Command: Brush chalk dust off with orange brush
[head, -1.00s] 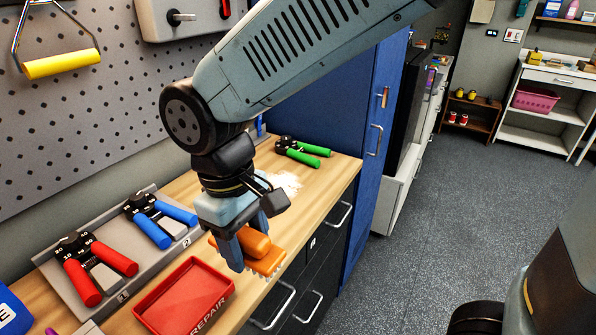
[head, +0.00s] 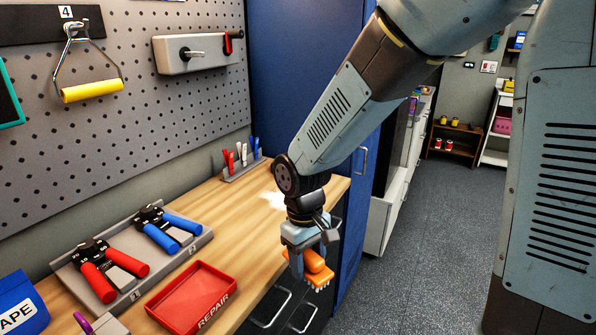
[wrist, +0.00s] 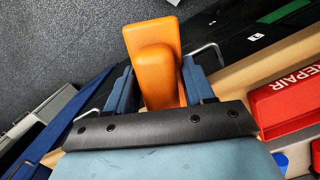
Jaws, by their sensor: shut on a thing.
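My gripper (head: 305,265) is shut on the orange brush (head: 318,268), whose pale bristles face down. It holds the brush just off the front edge of the workbench, at the bench's far end. In the wrist view the orange brush (wrist: 154,62) sits between the two blue fingers. White chalk dust (head: 272,199) lies on the wooden bench top behind my gripper, to its upper left. My arm hides part of the bench around the dust.
On the workbench (head: 228,205) are a red REPAIR tray (head: 196,296), a grey rack (head: 150,262) with red-handled (head: 108,270) and blue-handled (head: 168,230) hand grippers, and a marker holder (head: 243,165). A blue cabinet (head: 300,75) stands at the bench's far end.

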